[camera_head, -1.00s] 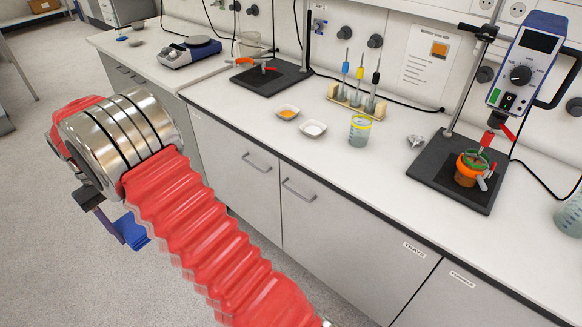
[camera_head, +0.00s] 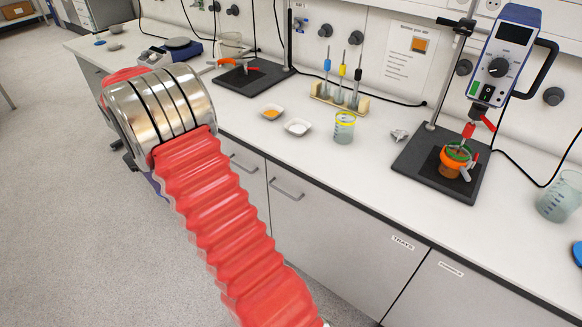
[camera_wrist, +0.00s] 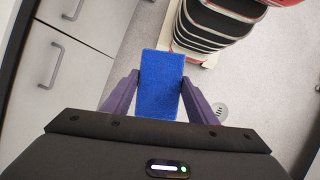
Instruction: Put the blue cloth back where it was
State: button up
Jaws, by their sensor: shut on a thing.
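The blue cloth (camera_wrist: 160,84) looks like a flat, upright-looking rectangle in the wrist view. My gripper (camera_wrist: 161,80) is shut on it, with one purple finger at each side. The cloth is held in the air over the grey floor, beside the white cabinet fronts. In the head view my silver and red arm hides most of the gripper, and only a small dark blue bit shows below the wrist.
A blue object (camera_head: 577,253) is cut off at the right edge. Floor at left is clear.

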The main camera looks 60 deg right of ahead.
jog(key=s+d+r+n+h, duration=0.1)
jog(key=s+d+r+n, duration=0.1)
jog(key=s+d, duration=0.85)
jog(key=s+d+r+n, duration=0.1)
jog(key=s+d+r, duration=0.2)
jog(key=s+d, duration=0.75)
jog(key=s+d+r+n, duration=0.1)
jog(key=s+d+r, duration=0.1)
jog(key=s+d, duration=0.5)
jog(key=s+d+r+n+t+h, duration=0.1)
jog(key=s+d+r+n, duration=0.1)
jog(key=s+d, duration=0.5)
jog(key=s, duration=0.6)
jog(key=shift+d+r, duration=0.25)
jog(key=shift+r, duration=0.15)
jog(key=shift+f, duration=2.55)
jog(key=shift+f, duration=2.5)
